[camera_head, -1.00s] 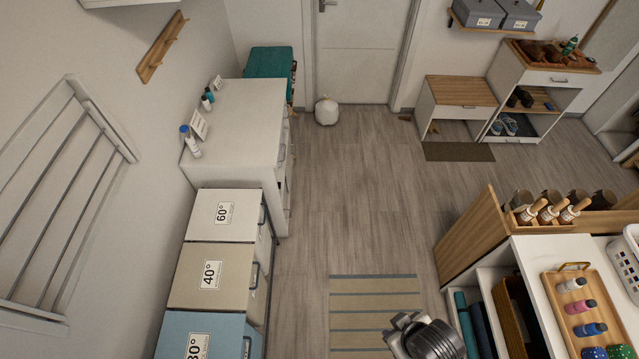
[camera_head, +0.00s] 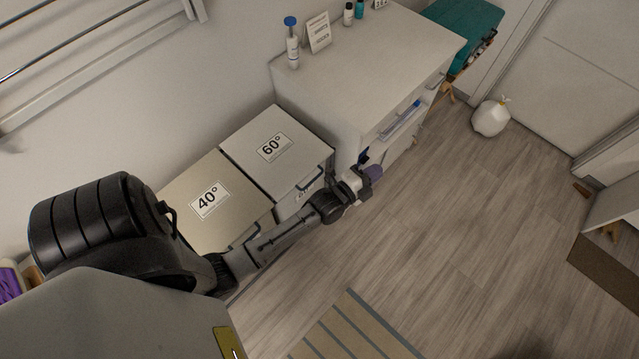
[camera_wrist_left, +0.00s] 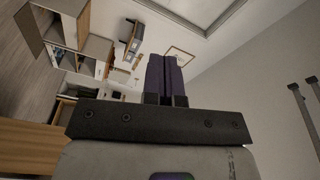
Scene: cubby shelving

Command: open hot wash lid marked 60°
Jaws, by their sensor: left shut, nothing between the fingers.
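The white 60° lid (camera_head: 268,150) lies closed on its bin in the head view, next to the beige 40° lid (camera_head: 212,196). A dark handle (camera_head: 311,183) shows at the front edge of the 60° lid. My left gripper (camera_head: 372,172) is just right of the 60° bin, past the handle, over the floor beside the white cabinet. In the left wrist view its purple fingers (camera_wrist_left: 166,78) are together with nothing between them. My left forearm passes in front of the bins and hides part of their fronts. My right gripper is not in view.
A white cabinet (camera_head: 350,75) stands close behind the 60° bin, with a blue-capped bottle (camera_head: 292,45) and a small sign (camera_head: 319,32) on top. A striped mat (camera_head: 355,335) lies on the floor.

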